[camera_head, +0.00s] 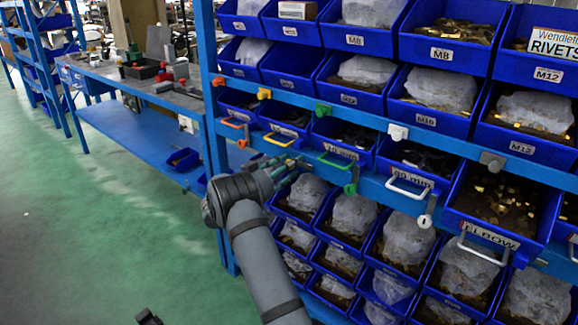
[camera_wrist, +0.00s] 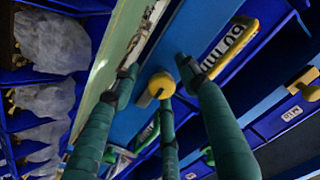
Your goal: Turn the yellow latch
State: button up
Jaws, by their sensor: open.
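The yellow latch (camera_wrist: 161,84) shows in the wrist view as a rounded knob on the blue rail, among the fingertips of my gripper (camera_wrist: 157,68). The fingers are open around it; I cannot tell whether any finger touches it. In the head view my gripper (camera_head: 284,172) is at the lower rail and hides this latch. The yellow drawer handle (camera_head: 279,139) is just above it and also shows in the wrist view (camera_wrist: 232,48). Another yellow latch (camera_head: 264,94) sits on the upper rail, seen at the right edge of the wrist view (camera_wrist: 309,84).
An orange latch (camera_head: 243,143) is to the left, and a green latch (camera_head: 350,189) and green handle (camera_head: 337,161) to the right. Blue bins (camera_head: 301,198) with bagged parts are close below. A workbench (camera_head: 150,92) stands at left; the green floor (camera_head: 110,220) is clear.

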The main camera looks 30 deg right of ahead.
jog(key=c, duration=0.4)
